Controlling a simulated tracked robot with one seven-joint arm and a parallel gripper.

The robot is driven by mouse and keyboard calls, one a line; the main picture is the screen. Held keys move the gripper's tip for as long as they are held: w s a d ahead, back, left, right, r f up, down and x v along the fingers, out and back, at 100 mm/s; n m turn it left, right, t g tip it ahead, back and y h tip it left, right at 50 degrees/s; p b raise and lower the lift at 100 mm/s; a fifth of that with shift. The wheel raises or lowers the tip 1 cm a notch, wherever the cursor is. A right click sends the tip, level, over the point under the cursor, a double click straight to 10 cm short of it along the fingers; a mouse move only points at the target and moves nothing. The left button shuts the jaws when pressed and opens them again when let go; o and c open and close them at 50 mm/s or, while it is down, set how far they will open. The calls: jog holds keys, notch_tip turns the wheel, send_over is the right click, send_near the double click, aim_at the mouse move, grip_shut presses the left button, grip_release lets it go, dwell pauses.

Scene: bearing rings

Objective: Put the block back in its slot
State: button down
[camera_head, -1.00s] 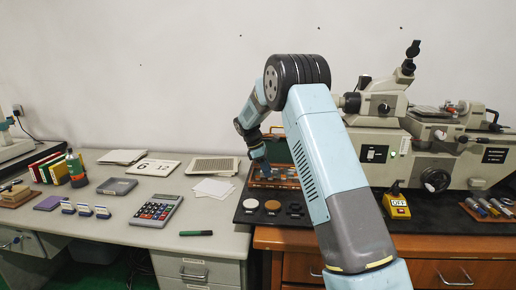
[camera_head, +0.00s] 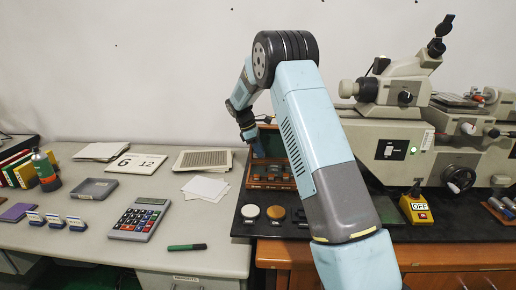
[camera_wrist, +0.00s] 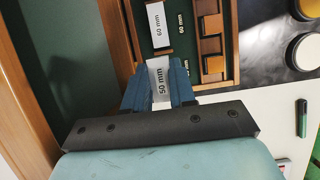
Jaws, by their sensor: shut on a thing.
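My gripper (camera_wrist: 159,88) has its blue fingers shut on a pale block marked 50 mm (camera_wrist: 160,70). The block is at the inner edge of the wooden block case (camera_wrist: 231,60); I cannot tell whether its hidden lower end touches the case. Inside the case, another pale block marked 60 mm (camera_wrist: 156,18) lies in a slot, with a printed 60 mm label beside it. In the head view my gripper (camera_head: 255,147) is over the left part of the open case (camera_head: 272,187); the held block cannot be made out there.
The case's green-lined lid (camera_wrist: 65,50) stands open close beside my gripper. A white disc (camera_head: 250,211) and a brown disc (camera_head: 276,213) lie on the black mat in front. A large beige machine (camera_head: 395,145) stands to the right. The calculator (camera_head: 144,218) is on the left desk.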

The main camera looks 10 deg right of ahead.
aim_at(255, 157)
jog(key=f, duration=0.2)
jog(key=a+f, duration=0.1)
jog(key=shift+f, duration=1.3)
jog(key=shift+s+d+f, duration=0.1)
jog(key=shift+d+f, duration=0.1)
jog(key=shift+f, duration=0.1)
dwell(1.1)
jog(key=c, duration=0.8)
grip_release()
jog(key=shift+c, duration=0.2)
jog(key=shift+r, duration=4.25)
